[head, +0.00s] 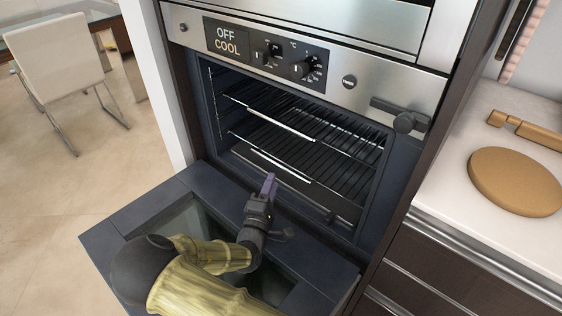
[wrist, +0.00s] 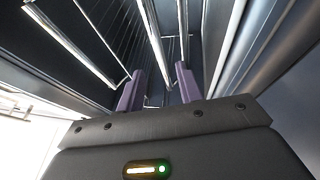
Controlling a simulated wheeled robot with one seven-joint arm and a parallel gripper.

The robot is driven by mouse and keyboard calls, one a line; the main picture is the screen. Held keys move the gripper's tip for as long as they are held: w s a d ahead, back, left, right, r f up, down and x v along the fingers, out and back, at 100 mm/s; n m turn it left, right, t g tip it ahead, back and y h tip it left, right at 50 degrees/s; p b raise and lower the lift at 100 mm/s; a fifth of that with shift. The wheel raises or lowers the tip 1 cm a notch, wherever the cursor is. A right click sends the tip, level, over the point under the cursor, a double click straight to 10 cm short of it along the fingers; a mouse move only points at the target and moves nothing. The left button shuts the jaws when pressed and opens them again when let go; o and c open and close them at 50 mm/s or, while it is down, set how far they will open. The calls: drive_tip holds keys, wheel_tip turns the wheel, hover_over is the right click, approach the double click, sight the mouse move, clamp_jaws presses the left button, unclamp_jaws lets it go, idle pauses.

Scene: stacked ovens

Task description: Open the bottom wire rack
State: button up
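The bottom wire rack (head: 281,167) lies low inside the open oven, below the upper wire rack (head: 280,123). It appears pushed in, with its bright front bar near the oven mouth. My gripper (head: 269,178) is over the lowered oven door, just in front of and slightly below that bar. In the wrist view the two purple fingers (wrist: 160,70) stand apart with a gap between them. Bright metal bars show beyond the fingers, and I cannot tell which rack each belongs to. I see nothing clearly held, and contact with the rack cannot be told.
The oven door (head: 125,223) is folded down, with my arm above it. The control panel (head: 275,52) reads OFF and COOL. A counter (head: 448,185) with a round wooden board (head: 515,181) stands at right. Open floor and a chair (head: 60,60) are at left.

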drive_tip(key=b+x, duration=0.1)
drive_tip(key=x, duration=0.8)
drive_tip(key=shift+w, duration=0.3)
drive_tip(key=shift+d, duration=0.15)
clamp_jaws()
